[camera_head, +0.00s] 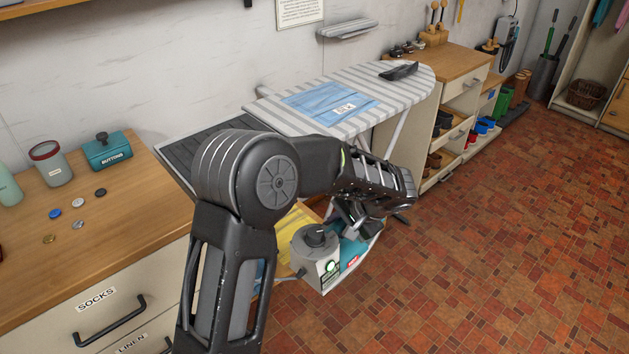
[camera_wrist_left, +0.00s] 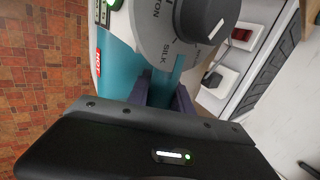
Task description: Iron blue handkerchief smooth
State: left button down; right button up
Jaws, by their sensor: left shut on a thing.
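The blue handkerchief (camera_head: 312,98) lies on the striped ironing board (camera_head: 412,90), with faint lines across it and a small white patch near its front. My left gripper (camera_head: 357,222) is shut on the iron, out in front of the board and away from the cloth. The iron's grey heel (camera_head: 316,262) carries a black dial and a lit green light; its teal body (camera_head: 350,250) has a red label. My right gripper is not seen.
A black rest (camera_head: 399,71) sits at the board's far end. A wooden counter (camera_head: 130,205) with a cup, a teal box and buttons stands left. Something yellow (camera_head: 298,222) is behind the iron. Wooden cabinets (camera_head: 455,75) stand behind the board; the tiled floor (camera_head: 520,220) at right is clear.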

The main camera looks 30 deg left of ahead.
pick_arm(q)
jog(key=s+d+f+m+t, duration=0.1)
jog(key=s+d+f+m, duration=0.2)
jog(key=s+d+f, duration=0.6)
notch_tip(320, 180, down, 3)
jog(key=shift+s+d+f+t+h, duration=0.2)
jog(key=shift+s+d+t+h, duration=0.1)
jog(key=shift+d, duration=0.3)
